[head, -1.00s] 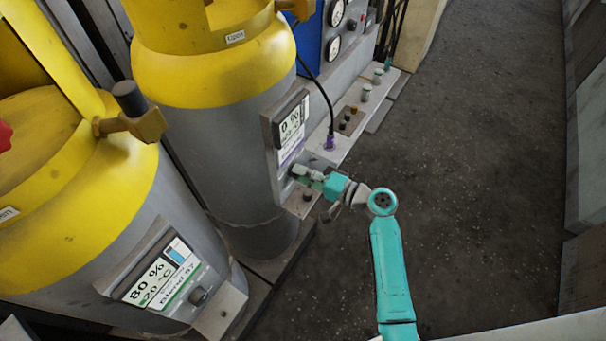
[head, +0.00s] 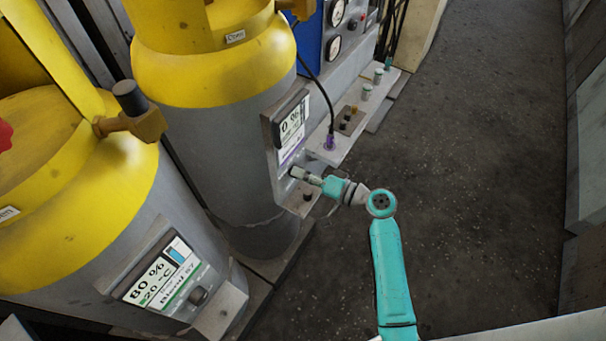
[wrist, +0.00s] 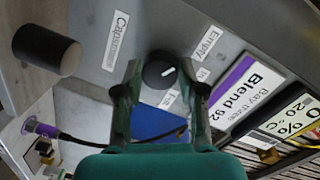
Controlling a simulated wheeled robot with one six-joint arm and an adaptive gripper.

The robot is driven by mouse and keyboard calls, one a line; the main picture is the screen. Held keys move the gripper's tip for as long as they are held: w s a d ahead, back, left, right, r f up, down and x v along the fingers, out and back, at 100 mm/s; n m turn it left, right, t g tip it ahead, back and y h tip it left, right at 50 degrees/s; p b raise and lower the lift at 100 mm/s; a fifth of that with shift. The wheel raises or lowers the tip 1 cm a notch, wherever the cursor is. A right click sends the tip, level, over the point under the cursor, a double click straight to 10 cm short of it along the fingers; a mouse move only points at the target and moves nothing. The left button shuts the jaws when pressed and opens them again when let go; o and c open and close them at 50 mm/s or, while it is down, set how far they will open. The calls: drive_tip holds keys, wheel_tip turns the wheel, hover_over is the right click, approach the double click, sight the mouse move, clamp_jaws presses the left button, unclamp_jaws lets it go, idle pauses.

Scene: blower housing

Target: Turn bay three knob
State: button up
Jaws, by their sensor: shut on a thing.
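The bay three knob (wrist: 158,72) is a round black knob with a white pointer line, on a grey panel below the "Bay three, Blend 92" label (wrist: 246,92). In the wrist view its pointer faces right and slightly up, toward a small, partly hidden label (wrist: 203,75). An "Empty" label (wrist: 208,40) is near it. My gripper (wrist: 162,82) has one finger on each side of the knob and is shut on it. In the head view, my gripper (head: 298,174) reaches the panel under the 0 % display (head: 291,127), and hides the knob.
A black cable (head: 327,98) runs to a purple plug (head: 329,142). The neighbouring 80 % panel (head: 160,272) is at lower left. The floor (head: 470,190) at right is clear.

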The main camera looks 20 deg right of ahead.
drive_tip(key=o, duration=1.1)
drive_tip(key=shift+o, duration=0.2)
drive_tip(key=v, duration=1.2)
drive_tip(key=shift+f, duration=0.1)
